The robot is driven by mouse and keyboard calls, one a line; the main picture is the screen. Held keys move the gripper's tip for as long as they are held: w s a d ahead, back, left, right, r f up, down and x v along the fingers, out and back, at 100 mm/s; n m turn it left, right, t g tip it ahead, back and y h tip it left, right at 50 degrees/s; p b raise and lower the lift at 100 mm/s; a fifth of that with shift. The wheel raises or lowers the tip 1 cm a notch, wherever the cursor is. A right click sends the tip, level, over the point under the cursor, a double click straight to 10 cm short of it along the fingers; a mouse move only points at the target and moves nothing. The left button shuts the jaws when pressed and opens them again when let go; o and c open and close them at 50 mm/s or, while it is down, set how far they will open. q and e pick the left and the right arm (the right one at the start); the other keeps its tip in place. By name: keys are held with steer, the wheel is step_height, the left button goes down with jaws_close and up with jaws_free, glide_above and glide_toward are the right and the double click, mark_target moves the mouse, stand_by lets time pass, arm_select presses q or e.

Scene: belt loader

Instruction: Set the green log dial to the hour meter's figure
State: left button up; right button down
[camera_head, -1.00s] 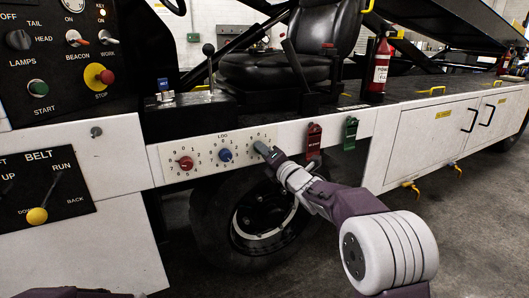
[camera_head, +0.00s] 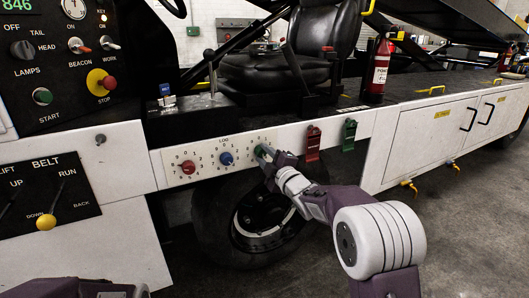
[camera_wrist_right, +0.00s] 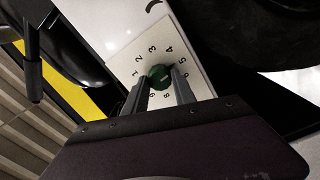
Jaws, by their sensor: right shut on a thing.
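The hour meter (camera_head: 17,5) shows 846 in green figures at the top left edge of the head view, cut off by the frame. The green log dial (camera_head: 261,151) is the rightmost of three on the white LOG panel (camera_head: 207,160). My right gripper (camera_head: 266,154) is shut on the green dial. In the right wrist view its two fingers lie on either side of the green knob (camera_wrist_right: 160,77). Printed digits 1 to 6 show around the knob, with 8 and 9 near the fingers. My left gripper is not in view.
The red dial (camera_head: 188,167) and blue dial (camera_head: 226,158) sit left of the green one. A red tag-like latch (camera_head: 313,143) and a green one (camera_head: 348,138) hang to the right. A tyre (camera_head: 245,225) is below the panel.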

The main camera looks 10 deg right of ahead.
steer(key=m+p, duration=0.2)
steer(key=m, duration=0.2)
steer(key=shift+m, duration=0.3)
steer(key=shift+m+p, duration=1.1)
steer(key=shift+m, duration=0.6)
steer(key=shift+f+m, duration=0.1)
steer(key=shift+m, duration=0.2)
steer(key=c, duration=1)
jaws_free()
steer(key=shift+s, duration=0.1)
